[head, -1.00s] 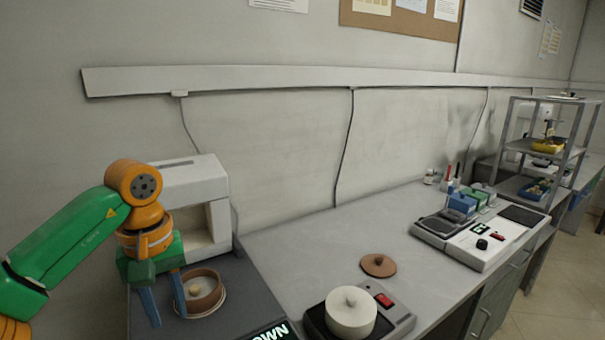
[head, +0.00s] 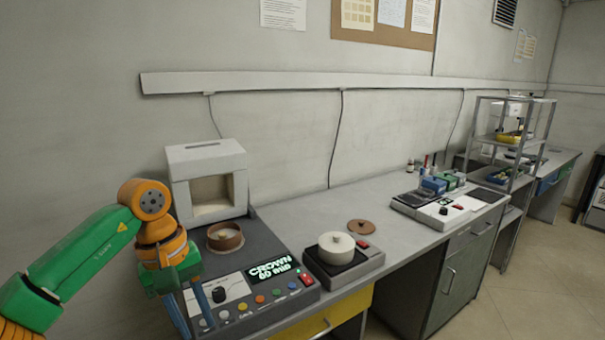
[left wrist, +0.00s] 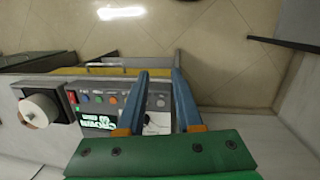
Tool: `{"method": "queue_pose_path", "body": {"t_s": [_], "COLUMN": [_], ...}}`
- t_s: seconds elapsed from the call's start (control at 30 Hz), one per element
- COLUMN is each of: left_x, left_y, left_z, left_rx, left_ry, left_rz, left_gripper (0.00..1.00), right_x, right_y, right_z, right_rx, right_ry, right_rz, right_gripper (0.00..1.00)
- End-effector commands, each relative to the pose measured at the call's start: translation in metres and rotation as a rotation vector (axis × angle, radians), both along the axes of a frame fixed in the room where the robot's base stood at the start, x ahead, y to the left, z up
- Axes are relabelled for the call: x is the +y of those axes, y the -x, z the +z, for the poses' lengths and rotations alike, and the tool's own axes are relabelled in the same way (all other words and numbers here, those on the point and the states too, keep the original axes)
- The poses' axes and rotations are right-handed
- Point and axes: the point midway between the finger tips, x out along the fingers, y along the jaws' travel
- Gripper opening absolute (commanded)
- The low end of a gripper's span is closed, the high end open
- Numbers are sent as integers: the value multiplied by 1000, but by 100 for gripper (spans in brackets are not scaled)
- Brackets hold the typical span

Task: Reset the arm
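My left gripper (head: 194,318) hangs with its two blue fingers pointing down at the front left corner of the dark furnace unit (head: 262,230). In the left wrist view the fingers (left wrist: 160,75) stand apart with nothing between them, above the control panel. The brown round dish (head: 225,237), with a small pale piece in it, sits on the furnace unit in front of the white open chamber (head: 208,178), clear of the fingers. My right gripper is not in view.
A white round pot (head: 336,244) stands on a small grey device right of the furnace unit, with a brown lid (head: 361,226) behind it. Further right are a white instrument (head: 437,213) and a metal rack (head: 510,135). Bench space lies bare between them.

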Motion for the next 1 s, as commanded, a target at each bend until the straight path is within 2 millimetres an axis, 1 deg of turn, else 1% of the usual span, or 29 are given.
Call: {"method": "queue_pose_path", "body": {"t_s": [0.17, 0.27, 0.37, 0.4, 0.47, 0.5, 0.53, 0.57, 0.6, 0.63, 0.67, 0.7, 0.73, 0.77, 0.8, 0.87, 0.9, 0.97, 1.0], "left_x": [-42, -76, -116, -135, -160, -173, -178, -178, -168, -157, -145, -128, -116, -104, -89, -68, -56, -38, -28], "left_y": [-3, -5, -7, -10, -18, -27, -37, -49, -64, -73, -77, -78, -75, -70, -60, -38, -19, 13, 38], "left_z": [-24, -38, -51, -56, -63, -70, -78, -90, -118, -140, -163, -193, -216, -239, -269, -313, -340, -379, -402], "left_rx": [67, 145, 281, 366, 539, 689, 821, 972, 1197, 1344, 1464, 1601, -1691, -1612, -1512, -1364, -1270, -1128, -1035], "left_ry": [191, 350, 561, 670, 851, 976, 1070, 1160, 1268, 1326, 1365, 1402, -1420, -1303, -1167, -993, -891, -757, -676], "left_rz": [97, 203, 376, 484, 699, 880, 1044, 1236, 1528, 1725, 1894, 2096, -2233, -2157, -2059, -1916, -1824, -1691, -1602], "left_gripper": [34, 34, 34, 34, 34, 34, 34, 34, 34, 34, 34, 34, 34, 34, 34, 34, 34, 34, 34], "right_x": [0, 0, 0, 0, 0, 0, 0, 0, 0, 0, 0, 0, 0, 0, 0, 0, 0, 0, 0], "right_y": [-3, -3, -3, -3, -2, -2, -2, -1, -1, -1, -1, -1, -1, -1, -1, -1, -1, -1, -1], "right_z": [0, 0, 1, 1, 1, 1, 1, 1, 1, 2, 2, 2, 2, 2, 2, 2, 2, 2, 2], "right_rx": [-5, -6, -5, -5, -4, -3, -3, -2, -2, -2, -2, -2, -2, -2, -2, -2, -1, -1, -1], "right_ry": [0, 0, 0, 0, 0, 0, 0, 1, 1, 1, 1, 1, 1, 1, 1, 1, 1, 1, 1], "right_rz": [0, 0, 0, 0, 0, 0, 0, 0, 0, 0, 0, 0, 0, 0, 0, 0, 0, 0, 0], "right_gripper": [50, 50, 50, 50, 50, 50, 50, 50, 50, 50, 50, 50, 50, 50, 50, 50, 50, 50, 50]}}
